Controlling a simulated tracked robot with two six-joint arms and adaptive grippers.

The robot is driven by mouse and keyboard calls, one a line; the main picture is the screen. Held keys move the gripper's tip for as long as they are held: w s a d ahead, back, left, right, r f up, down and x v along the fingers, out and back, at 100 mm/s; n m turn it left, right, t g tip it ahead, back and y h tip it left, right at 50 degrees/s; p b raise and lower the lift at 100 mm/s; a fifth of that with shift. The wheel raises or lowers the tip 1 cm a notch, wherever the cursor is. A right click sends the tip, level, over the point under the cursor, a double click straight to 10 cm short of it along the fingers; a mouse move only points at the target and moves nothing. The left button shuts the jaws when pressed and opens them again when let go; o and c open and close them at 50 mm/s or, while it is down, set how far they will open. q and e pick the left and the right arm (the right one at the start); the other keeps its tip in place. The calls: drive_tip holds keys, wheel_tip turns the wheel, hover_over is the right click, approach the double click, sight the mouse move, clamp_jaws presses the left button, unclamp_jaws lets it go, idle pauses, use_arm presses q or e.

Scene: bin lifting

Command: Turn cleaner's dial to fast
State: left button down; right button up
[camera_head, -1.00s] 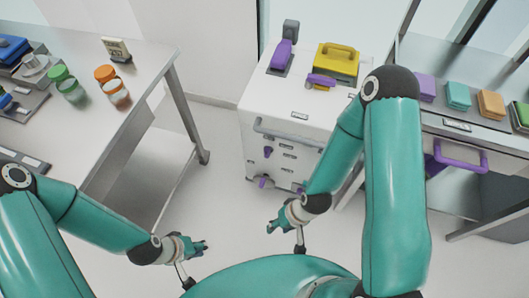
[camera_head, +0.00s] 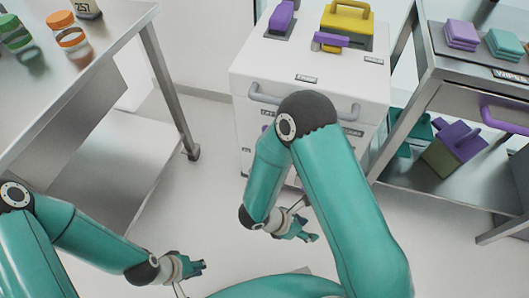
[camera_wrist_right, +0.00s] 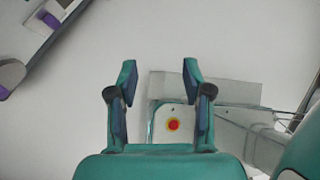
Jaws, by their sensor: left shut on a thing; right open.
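The white cleaner cabinet (camera_head: 310,60) stands ahead with a yellow-handled lid (camera_head: 345,22) and purple levers on top. My right arm hides much of its lower front. In the right wrist view, a purple knob-like part (camera_wrist_right: 50,20) and another purple part (camera_wrist_right: 11,74) show at the upper left edge; which one is the dial I cannot tell. My right gripper (camera_head: 308,237) is open and empty in front of the cabinet; its fingers also show in the right wrist view (camera_wrist_right: 160,85). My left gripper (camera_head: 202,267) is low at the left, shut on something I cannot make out.
A metal table (camera_head: 135,20) with orange and green-lidded jars (camera_head: 67,34) stands at left. A metal cart (camera_head: 455,75) with purple and teal pads, and a purple-green box on its lower shelf (camera_head: 400,168), stands at right. Floor between is clear.

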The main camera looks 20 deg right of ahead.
drive_tip(key=w+a+f+n+t+h+b, duration=0.25)
drive_tip(key=w+n+t+b, duration=0.35)
drive_tip(key=w, duration=0.5)
drive_tip(key=w+a+r+n+t+b, duration=0.3)
drive_tip(key=w+a+r+t+b, duration=0.25)
drive_tip(key=w+a+t, duration=0.4)
use_arm(q)
wheel_tip(320, 180, down, 18)
drive_tip(key=b, duration=0.3)
use_arm(e)
drive_tip(key=x, duration=1.7)
drive_tip(key=shift+r+t, duration=0.35)
drive_tip(key=shift+t, duration=0.1)
drive_tip(key=shift+y, duration=0.25)
clamp_jaws()
